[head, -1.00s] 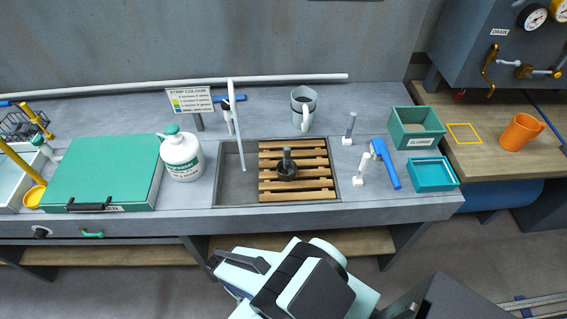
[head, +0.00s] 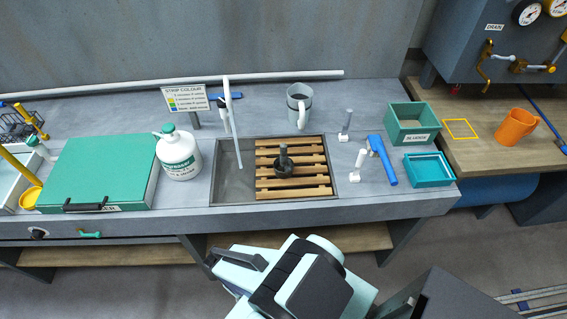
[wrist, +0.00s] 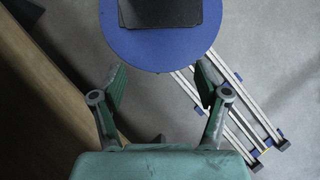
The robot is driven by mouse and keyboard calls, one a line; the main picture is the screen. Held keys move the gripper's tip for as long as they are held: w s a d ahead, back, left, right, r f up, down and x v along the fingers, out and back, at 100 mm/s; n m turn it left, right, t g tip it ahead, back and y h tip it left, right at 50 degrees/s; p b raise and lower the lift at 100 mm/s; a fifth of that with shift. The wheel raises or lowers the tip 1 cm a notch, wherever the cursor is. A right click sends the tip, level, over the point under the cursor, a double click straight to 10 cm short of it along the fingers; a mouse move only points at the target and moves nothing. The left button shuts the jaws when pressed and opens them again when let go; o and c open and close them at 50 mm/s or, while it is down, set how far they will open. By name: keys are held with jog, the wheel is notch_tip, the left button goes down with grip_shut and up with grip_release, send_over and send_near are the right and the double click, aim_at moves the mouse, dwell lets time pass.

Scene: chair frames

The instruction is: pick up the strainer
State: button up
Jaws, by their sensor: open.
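A dark round piece with an upright grey handle (head: 284,163), which looks like the strainer, stands on the wooden slats (head: 305,194) over the sink (head: 232,186) in the head view. I cannot be sure it is the strainer; its lower side is hidden. My gripper (wrist: 160,80) shows in the wrist view with its two green fingers spread apart and nothing between them. It points down at the floor area, away from the sink. The strainer does not show in the wrist view.
A white bottle (head: 178,156) and green case (head: 100,172) stand left of the sink. A grey jug (head: 299,104) is behind it. A blue-handled tool (head: 384,160) and teal bins (head: 414,124) are right. The wrist view shows a blue disc (wrist: 160,52) and floor rails (wrist: 240,115).

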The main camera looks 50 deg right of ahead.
dwell(0.3)
jog(key=c, duration=0.4)
